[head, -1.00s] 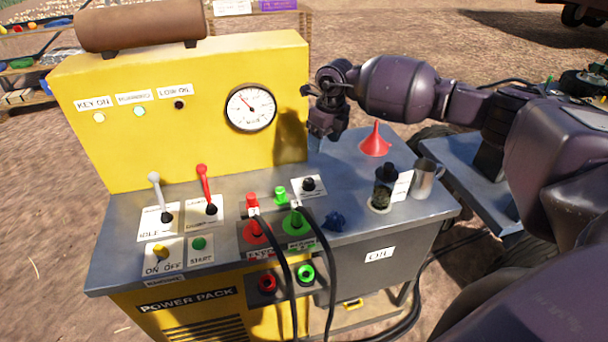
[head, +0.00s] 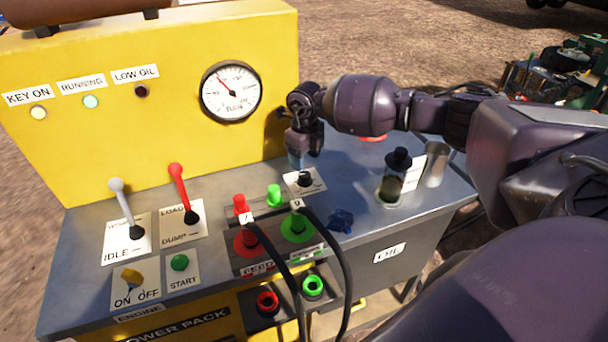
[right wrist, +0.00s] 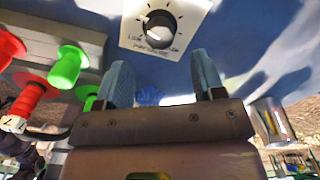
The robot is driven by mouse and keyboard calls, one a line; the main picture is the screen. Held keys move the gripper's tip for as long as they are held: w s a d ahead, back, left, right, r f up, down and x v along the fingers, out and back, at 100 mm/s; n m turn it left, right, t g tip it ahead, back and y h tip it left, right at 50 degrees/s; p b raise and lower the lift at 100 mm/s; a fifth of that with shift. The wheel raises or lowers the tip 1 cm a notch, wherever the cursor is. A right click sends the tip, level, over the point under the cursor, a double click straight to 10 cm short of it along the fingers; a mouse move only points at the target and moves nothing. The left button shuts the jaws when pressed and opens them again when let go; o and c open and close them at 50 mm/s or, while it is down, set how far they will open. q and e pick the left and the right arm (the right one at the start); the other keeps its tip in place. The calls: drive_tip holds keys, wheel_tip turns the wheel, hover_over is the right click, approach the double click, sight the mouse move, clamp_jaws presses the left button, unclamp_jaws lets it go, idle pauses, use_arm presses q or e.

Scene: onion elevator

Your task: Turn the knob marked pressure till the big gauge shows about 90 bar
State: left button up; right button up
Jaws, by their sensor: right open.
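The black pressure knob (head: 304,180) sits on a white labelled plate on the grey deck, right of the green coupling. In the right wrist view the knob (right wrist: 160,25) shows at the top, with a white pointer mark, beyond my fingertips. My right gripper (head: 300,160) points down just above and behind the knob, apart from it. In the right wrist view its two blue-grey fingers (right wrist: 161,80) are spread with nothing between them. The big gauge (head: 231,91) is on the yellow panel; its needle points to the upper left. Its numbers are too small to read surely. My left gripper is out of view.
Red (head: 246,240) and green (head: 297,226) couplings with black hoses stand left of the knob. A dark blue item (head: 340,220) lies in front right. A black-capped oil filler (head: 396,175) and a metal cup (head: 436,165) stand at right. Levers rise at left.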

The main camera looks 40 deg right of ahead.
sight(305, 174)
wheel_tip(305, 174, down, 7)
drive_tip(key=shift+r, duration=0.2)
idle(0.3)
